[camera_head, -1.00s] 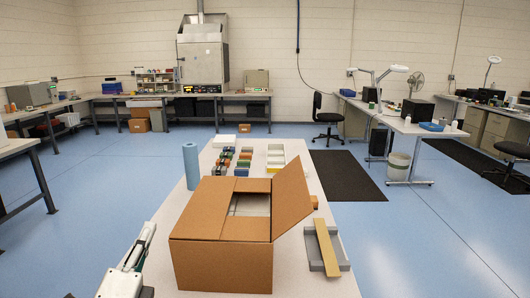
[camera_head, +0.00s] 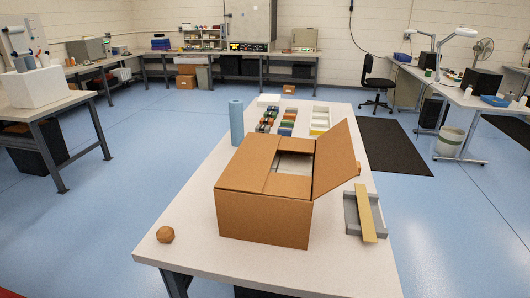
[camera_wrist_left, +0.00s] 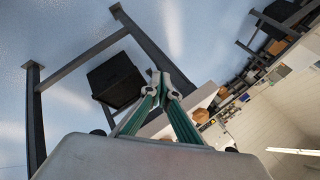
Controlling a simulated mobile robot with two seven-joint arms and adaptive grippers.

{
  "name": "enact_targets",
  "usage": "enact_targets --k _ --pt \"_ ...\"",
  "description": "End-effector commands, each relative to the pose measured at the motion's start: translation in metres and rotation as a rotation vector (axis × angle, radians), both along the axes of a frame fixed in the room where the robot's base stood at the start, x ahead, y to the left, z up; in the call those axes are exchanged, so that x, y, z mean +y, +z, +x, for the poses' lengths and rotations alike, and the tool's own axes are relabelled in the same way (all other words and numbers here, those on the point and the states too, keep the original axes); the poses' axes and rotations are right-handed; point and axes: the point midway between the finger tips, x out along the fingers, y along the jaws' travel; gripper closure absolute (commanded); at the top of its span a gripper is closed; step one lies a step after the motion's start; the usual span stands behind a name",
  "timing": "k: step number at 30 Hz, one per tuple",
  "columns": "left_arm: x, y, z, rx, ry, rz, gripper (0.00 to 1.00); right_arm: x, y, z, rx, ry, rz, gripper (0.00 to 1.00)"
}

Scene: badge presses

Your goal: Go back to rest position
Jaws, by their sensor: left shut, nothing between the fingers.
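My left gripper (camera_wrist_left: 161,82) shows in the left wrist view, its two green-ribbed fingers drawn together at the tips with nothing between them. It points out over the blue floor and a dark table frame (camera_wrist_left: 85,60), clear of any object. In the head view neither of my grippers shows. The white worktable (camera_head: 190,262) stands ahead, with a large open cardboard box (camera_head: 262,217) on it. A small brown faceted ball (camera_head: 165,234) lies near the table's front left corner.
A blue roll (camera_head: 236,123) stands upright left of the box. Parts trays (camera_head: 320,120) lie behind it. A grey tray (camera_head: 352,217) with a tan strip (camera_head: 366,212) is at the right. A side bench (camera_head: 60,112) stands at the left. Floor between bench and worktable is clear.

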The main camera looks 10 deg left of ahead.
Motion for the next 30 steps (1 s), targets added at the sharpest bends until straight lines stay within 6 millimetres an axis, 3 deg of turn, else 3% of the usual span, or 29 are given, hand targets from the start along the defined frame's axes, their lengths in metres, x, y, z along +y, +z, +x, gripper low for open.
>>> enact_targets --k 13,21,30 --pt "-0.075 -0.069 0.020 -0.125 -0.071 -0.293 1.00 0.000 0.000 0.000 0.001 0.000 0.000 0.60" --pt "-0.133 -0.115 0.015 -0.251 -0.071 -0.586 1.00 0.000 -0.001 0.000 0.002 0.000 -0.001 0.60" --pt "-0.150 -0.124 0.011 -0.311 -0.055 -0.700 1.00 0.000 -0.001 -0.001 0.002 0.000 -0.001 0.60"
